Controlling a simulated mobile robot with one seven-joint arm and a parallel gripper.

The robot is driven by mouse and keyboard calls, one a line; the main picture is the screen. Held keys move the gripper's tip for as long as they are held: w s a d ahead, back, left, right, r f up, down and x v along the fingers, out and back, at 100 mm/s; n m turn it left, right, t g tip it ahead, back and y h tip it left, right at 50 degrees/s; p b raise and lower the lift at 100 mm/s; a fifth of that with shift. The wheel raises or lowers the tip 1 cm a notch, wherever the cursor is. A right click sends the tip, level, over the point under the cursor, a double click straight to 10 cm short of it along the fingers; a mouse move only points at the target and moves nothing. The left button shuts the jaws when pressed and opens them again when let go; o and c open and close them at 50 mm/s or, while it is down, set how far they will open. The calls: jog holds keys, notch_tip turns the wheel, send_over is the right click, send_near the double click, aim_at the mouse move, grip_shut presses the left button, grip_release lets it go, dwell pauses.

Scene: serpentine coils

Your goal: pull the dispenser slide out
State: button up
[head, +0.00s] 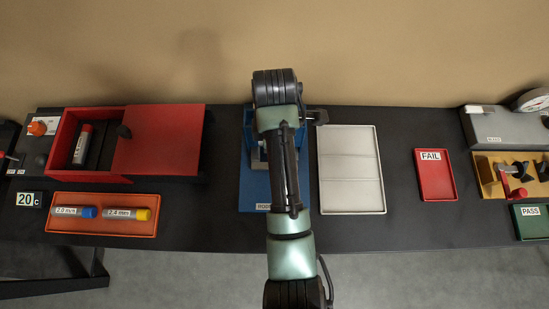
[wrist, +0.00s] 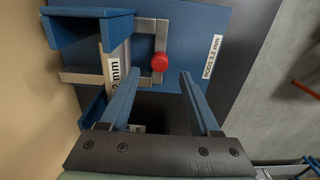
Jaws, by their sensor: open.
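The blue dispenser (head: 247,190) stands mid-table in the head view, mostly hidden behind my arm. In the wrist view its blue base (wrist: 210,20) carries a label reading RODS 3.2 mm, and a blue housing (wrist: 90,22) stands at upper left. A bent metal slide (wrist: 144,28) with a red knob (wrist: 160,62) reaches out from the housing. My gripper (wrist: 158,76) is open and empty. The red knob appears between and just beyond its fingertips; I cannot tell the depth gap.
A pale divided tray (head: 351,170) lies right of the dispenser. To the left are a red box (head: 160,140) with a sliding lid and an orange tray (head: 75,228) with labelled tubes. A red FAIL tray (head: 436,180) lies further right, with black table around it.

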jog(key=shift+f+p, duration=0.45)
jog(key=shift+f, duration=2.35)
jog(key=shift+c, duration=0.2)
grip_shut()
